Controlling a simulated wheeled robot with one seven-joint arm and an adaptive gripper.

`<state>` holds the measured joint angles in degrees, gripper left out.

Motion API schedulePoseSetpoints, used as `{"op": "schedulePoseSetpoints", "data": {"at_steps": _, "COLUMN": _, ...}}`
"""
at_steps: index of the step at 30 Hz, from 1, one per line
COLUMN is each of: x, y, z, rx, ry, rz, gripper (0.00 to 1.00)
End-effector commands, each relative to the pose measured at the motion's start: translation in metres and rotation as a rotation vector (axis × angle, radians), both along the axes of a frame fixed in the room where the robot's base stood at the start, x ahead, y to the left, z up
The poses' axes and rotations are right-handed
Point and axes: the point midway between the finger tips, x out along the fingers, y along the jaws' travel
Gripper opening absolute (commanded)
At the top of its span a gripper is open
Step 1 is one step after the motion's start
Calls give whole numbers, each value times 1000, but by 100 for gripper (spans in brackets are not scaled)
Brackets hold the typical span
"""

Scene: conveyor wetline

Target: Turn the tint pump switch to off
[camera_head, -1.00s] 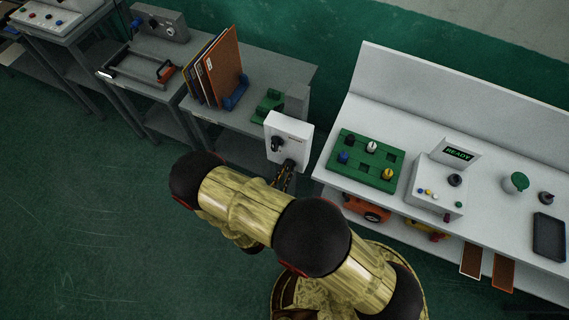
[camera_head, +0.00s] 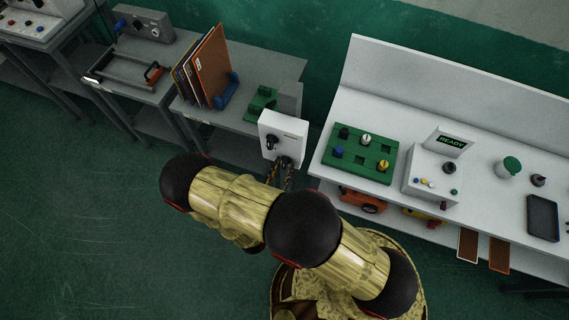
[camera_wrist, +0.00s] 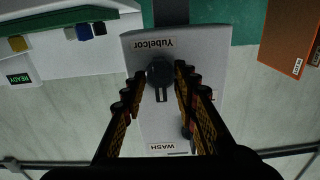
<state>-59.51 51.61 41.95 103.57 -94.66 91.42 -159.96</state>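A white switch box (camera_head: 292,125) is fixed at the end of the left bench. In the wrist view the box (camera_wrist: 150,125) appears upside down, with labels reading "Yubelcor" and "WASH". No label reading "tint" is legible. A black rotary knob (camera_wrist: 160,72) with a pointer lies between my fingertips. A second dark knob (camera_wrist: 187,131) is partly behind one finger; it also shows in the head view (camera_head: 270,142). My gripper (camera_wrist: 160,80) is open, one finger on each side of the first knob, with a gap visible. In the head view my gripper (camera_head: 286,164) is at the box's lower front.
Right of the box, a white bench (camera_head: 404,117) holds a green board (camera_head: 346,167) with colored knobs and a console (camera_head: 412,184) reading READY. Upright folders (camera_head: 213,70) stand on the grey bench behind. Open floor (camera_head: 70,220) lies to the left.

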Motion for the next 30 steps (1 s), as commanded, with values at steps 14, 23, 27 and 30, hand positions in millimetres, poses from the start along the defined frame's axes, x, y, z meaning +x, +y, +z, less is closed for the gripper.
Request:
{"op": "schedulePoseSetpoints", "data": {"at_steps": 14, "x": -33, "y": 17, "z": 0, "rx": -1, "ry": 0, "rz": 4, "gripper": 30}}
{"op": "schedulePoseSetpoints", "data": {"at_steps": 23, "x": -56, "y": 28, "z": 0, "rx": 0, "ry": 0, "rz": 3, "gripper": 30}}
{"op": "schedulePoseSetpoints", "data": {"at_steps": 27, "x": -62, "y": 31, "z": 0, "rx": 1, "ry": -1, "rz": 2, "gripper": 30}}
{"op": "schedulePoseSetpoints", "data": {"at_steps": 30, "x": -63, "y": 31, "z": 0, "rx": 0, "ry": -1, "rz": 0, "gripper": 30}}
